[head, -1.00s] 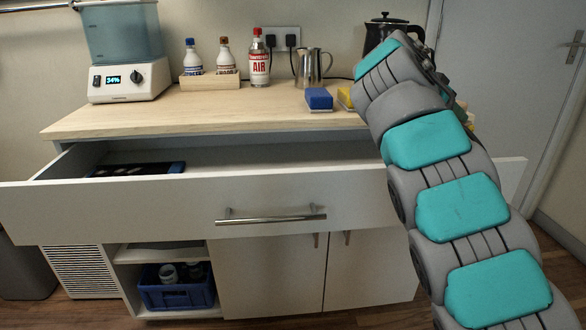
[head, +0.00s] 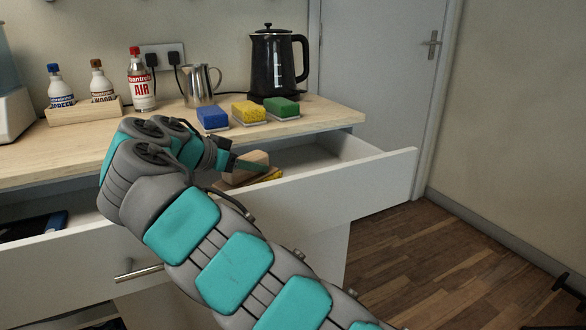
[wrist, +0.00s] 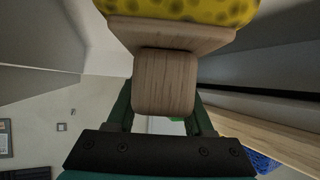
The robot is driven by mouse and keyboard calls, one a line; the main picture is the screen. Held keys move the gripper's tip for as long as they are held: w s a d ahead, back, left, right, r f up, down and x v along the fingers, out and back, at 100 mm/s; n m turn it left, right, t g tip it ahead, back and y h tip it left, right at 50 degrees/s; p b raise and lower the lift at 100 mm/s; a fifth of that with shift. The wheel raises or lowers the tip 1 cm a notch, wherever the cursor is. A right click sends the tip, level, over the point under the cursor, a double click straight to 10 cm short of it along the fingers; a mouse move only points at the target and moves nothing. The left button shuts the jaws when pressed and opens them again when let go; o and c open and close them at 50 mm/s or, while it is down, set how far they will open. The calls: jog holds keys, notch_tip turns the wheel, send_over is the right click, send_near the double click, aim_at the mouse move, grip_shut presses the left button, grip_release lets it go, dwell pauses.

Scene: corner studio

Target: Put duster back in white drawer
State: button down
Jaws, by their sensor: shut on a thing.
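The white drawer (head: 372,184) is pulled open below the worktop. The duster (head: 246,172) has a pale wooden body and a yellow part at the drawer's right half. In the wrist view its wooden handle (wrist: 165,85) shows with a yellow, dark-spotted head above. My gripper (head: 235,165) is shut on the handle; in the wrist view its dark green fingers (wrist: 163,112) flank the wood. The duster is at about the height of the drawer's front rim; I cannot tell whether it touches the drawer floor. My arm hides the drawer's middle.
Blue (head: 212,118), yellow (head: 249,113) and green (head: 282,109) sponges stand on the worktop (head: 325,113) near its edge, above the drawer. A black kettle (head: 275,65) and a steel jug (head: 200,86) stand behind. A dark item (head: 32,227) lies in the drawer's left part. The drawer's right end looks empty.

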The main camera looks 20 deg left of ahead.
jog(key=w+d, duration=0.3)
jog(key=w, duration=0.1)
jog(key=w+d, duration=0.4)
jog(key=w+d+b, duration=0.1)
jog(key=w+d, duration=0.2)
jog(key=w, duration=0.1)
jog(key=shift+w+d, duration=0.15)
jog(key=shift+d, duration=0.15)
jog(key=shift+f, duration=1.75)
jog(key=shift+f+b, duration=0.2)
jog(key=shift+b, duration=0.15)
jog(key=shift+c, duration=1.4)
grip_release()
jog(key=shift+r, duration=0.1)
jog(key=shift+r, duration=0.15)
jog(key=v, duration=1.2)
